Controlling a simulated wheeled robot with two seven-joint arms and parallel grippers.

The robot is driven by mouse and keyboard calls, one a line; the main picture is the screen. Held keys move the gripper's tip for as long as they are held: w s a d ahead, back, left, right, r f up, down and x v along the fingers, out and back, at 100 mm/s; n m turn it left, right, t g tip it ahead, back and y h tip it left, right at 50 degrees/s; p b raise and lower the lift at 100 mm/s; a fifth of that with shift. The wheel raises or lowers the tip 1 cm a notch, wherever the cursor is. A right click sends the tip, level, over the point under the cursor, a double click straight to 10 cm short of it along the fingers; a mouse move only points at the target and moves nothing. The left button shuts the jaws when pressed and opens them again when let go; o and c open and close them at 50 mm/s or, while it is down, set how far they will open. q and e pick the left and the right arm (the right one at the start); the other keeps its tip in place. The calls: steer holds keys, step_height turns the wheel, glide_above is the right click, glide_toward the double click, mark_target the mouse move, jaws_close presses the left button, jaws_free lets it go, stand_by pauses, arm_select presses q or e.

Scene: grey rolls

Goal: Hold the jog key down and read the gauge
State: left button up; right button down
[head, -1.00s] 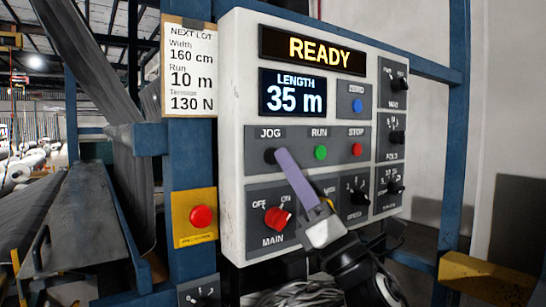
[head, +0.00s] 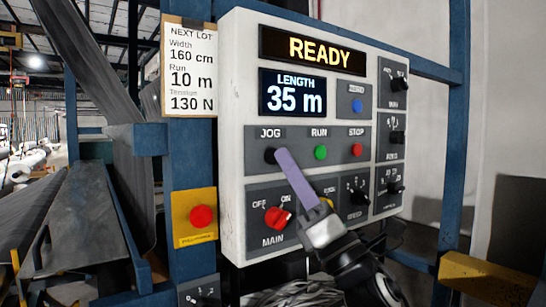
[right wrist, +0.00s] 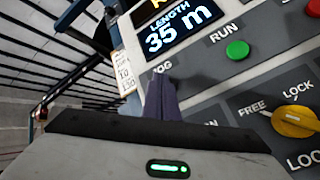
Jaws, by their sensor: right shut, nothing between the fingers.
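The control panel (head: 232,130) is upright in front of me. The black jog key (head: 269,156) sits under the JOG label at its left. My right gripper (head: 281,154) is shut and empty, its lilac fingertips at the jog key's right edge. I cannot tell whether they touch or press it. In the right wrist view the fingers (right wrist: 161,98) hide the key below the JOG label. The length display (head: 293,93) reads 35 m. The status display (head: 312,49) reads READY. My left gripper is not in view.
A green RUN button (head: 320,152), a red STOP button (head: 356,150) and a blue ZERO button (head: 357,106) are close by. The red MAIN switch (head: 278,218) is below. A red mushroom button (head: 201,216) is left of the panel. A lot card (head: 190,70) reads run 10 m.

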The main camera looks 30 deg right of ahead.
steer(key=shift+w, duration=0.15)
steer(key=shift+w, duration=0.3)
steer(key=shift+w+a, duration=0.1)
steer(key=shift+w, duration=0.3)
stand_by(2.2)
steer(key=shift+s, duration=0.15)
stand_by(2.4)
steer(key=shift+s, duration=0.65)
steer(key=shift+s+d, duration=0.15)
steer(key=shift+s, duration=1.15)
steer(key=shift+s+d, duration=0.1)
steer(key=shift+s, duration=1.15)
